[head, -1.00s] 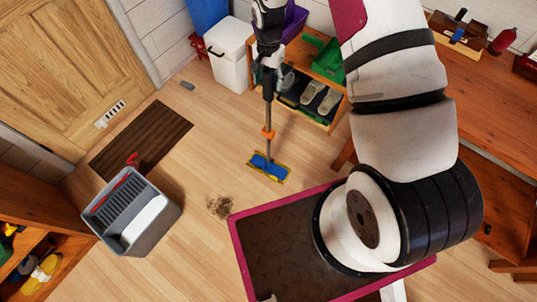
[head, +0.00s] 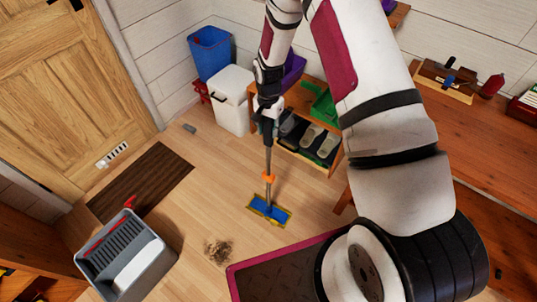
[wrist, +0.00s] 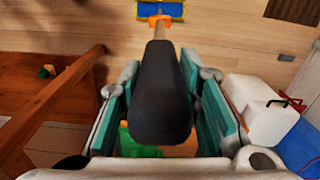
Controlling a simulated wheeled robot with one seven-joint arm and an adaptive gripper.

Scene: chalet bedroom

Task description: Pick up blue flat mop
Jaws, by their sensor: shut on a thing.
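The blue flat mop (head: 269,210) has a blue and yellow flat head, an orange joint and a grey pole. It stands nearly upright, its head at floor level near the middle of the head view. My gripper (head: 268,125) is shut on the upper part of the pole. In the wrist view the dark handle grip (wrist: 162,95) lies between my gripper's teal-padded fingers (wrist: 162,108), and the mop head (wrist: 160,9) shows at the top edge. Whether the head touches the floor I cannot tell.
A shoe rack (head: 318,157) with slippers stands right behind the mop. A white bin (head: 231,100) and a blue bin (head: 209,53) are at the back. A grey bucket (head: 125,255) stands front left, near a dirt pile (head: 218,252). A dark mat (head: 142,180) lies left; floor between is clear.

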